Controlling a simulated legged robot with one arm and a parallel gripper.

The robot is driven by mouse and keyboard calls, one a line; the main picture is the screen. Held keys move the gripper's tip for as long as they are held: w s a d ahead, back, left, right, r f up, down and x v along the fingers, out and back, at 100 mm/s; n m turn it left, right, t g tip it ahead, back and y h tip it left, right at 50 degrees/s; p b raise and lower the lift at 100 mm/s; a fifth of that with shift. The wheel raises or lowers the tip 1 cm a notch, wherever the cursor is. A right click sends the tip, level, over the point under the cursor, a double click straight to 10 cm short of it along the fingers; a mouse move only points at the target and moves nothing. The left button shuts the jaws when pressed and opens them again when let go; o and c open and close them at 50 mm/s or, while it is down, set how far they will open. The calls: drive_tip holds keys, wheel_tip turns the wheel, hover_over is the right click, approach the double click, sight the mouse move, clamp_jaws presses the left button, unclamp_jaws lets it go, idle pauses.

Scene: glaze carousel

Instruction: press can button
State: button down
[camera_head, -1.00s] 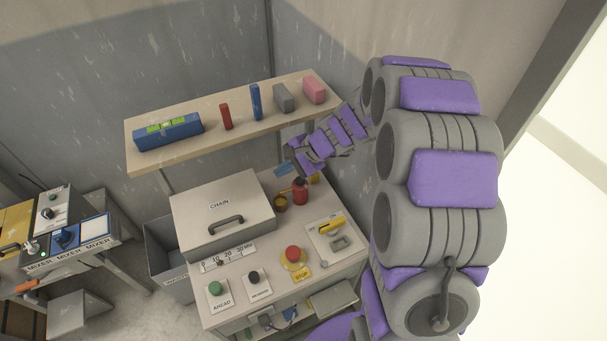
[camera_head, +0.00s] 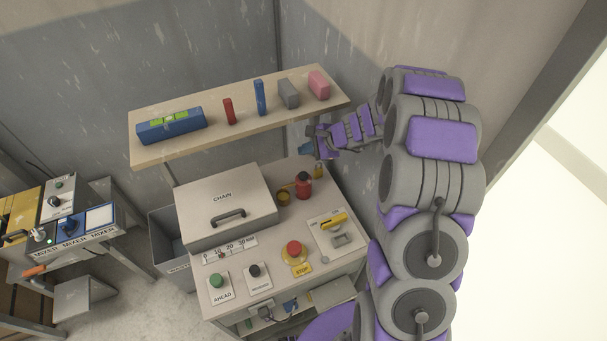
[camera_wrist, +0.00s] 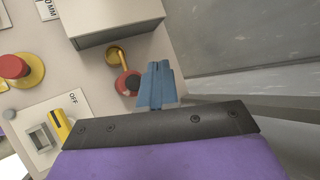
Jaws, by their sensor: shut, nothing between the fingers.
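The red can (camera_head: 303,188) stands upright at the back right of the machine's top, beside a small brass cup (camera_head: 283,198). The wrist view shows the can (camera_wrist: 122,84) from above, with a round black button (camera_wrist: 132,82) on its top and a brass spout toward the cup (camera_wrist: 114,56). My gripper (camera_head: 306,147) is above and behind the can in the head view, under the shelf's right end. In the wrist view my blue fingers (camera_wrist: 158,68) are shut and empty, just right of the can in the picture. No contact shows; their height over it is unclear.
A shelf (camera_head: 150,158) with several blocks hangs close above my gripper. The CHAIN box (camera_head: 222,198) stands left of the can. A red STOP button (camera_head: 294,249) and a yellow-handled switch (camera_head: 335,222) are in front. A grey wall (camera_wrist: 240,50) lies beyond my fingers.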

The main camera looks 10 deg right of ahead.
sight(306, 176)
drive_tip(key=shift+f, duration=0.15)
wheel_tip(306, 176, down, 8)
drive_tip(key=b, duration=0.6)
drive_tip(key=shift+f, duration=0.25)
drive_tip(key=shift+f, duration=0.1)
idle(1.5)
drive_tip(key=shift+f+b, duration=0.25)
drive_tip(key=shift+b, duration=0.2)
drive_tip(key=shift+f+b, duration=0.4)
drive_tip(key=shift+f, duration=0.15)
idle(0.7)
drive_tip(key=shift+r, duration=0.15)
drive_tip(key=shift+s+r+p, duration=0.1)
drive_tip(key=shift+r+p, duration=0.65)
drive_tip(key=shift+r, duration=0.1)
drive_tip(key=shift+r+p, duration=1.9)
drive_tip(key=shift+r, duration=0.6)
